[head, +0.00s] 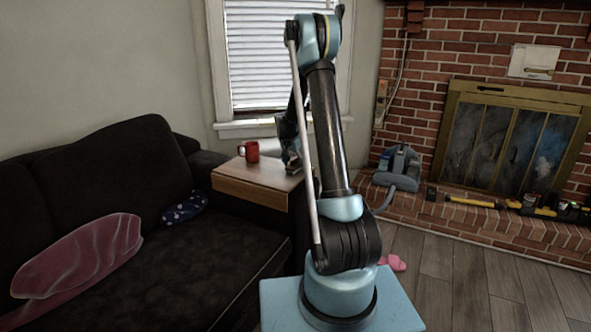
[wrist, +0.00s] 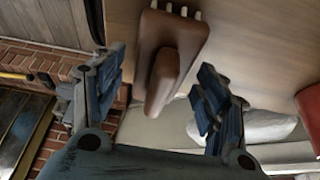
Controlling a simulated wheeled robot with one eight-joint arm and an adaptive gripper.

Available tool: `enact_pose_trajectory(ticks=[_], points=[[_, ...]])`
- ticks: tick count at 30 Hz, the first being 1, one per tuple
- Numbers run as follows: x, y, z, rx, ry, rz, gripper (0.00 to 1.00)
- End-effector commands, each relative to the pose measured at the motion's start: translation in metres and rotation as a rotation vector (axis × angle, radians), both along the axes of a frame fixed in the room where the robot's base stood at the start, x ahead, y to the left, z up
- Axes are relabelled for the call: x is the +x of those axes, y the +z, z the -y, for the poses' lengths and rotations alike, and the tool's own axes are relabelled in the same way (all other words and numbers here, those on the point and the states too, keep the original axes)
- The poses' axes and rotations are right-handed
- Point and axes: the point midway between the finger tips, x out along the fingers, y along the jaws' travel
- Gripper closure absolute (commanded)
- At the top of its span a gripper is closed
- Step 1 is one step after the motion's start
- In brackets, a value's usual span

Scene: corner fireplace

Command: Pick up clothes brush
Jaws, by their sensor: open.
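A brown clothes brush (wrist: 175,38) with pale bristles lies on the wooden top of a side table (head: 252,176). In the wrist view its narrower handle points toward my gripper. My gripper (wrist: 160,82) is open, with one dark blue finger on each side of the handle and visible space on both sides. I cannot tell the height of the fingers over the table. In the head view my gripper (head: 291,155) is over the right part of the table, partly hidden by my arm. I cannot make out the brush there.
A red mug (head: 248,151) stands on the table; it also shows at the right edge of the wrist view (wrist: 311,104). A dark sofa (head: 120,200) is left of the table. A grey-blue vacuum cleaner (head: 400,168) stands on the brick hearth. A pink slipper (head: 393,262) lies on the floor.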

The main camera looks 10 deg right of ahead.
Motion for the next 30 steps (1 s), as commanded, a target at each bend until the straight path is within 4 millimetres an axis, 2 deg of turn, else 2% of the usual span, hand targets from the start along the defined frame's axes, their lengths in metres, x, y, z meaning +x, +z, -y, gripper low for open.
enact_pose_trajectory(ticks=[4,11,17,18,26,30], points=[[0.0040,-0.0113,0.0030,0.000,0.000,0.000,0.33],[0.0039,-0.0121,0.0031,0.000,0.000,0.000,0.36],[0.0040,-0.0120,0.0031,0.000,0.000,0.000,0.81],[0.0040,-0.0120,0.0031,0.000,0.000,0.000,0.83],[0.0040,-0.0116,0.0029,0.000,0.000,0.000,0.83],[0.0042,-0.0040,0.0029,0.000,0.000,0.000,0.83]])
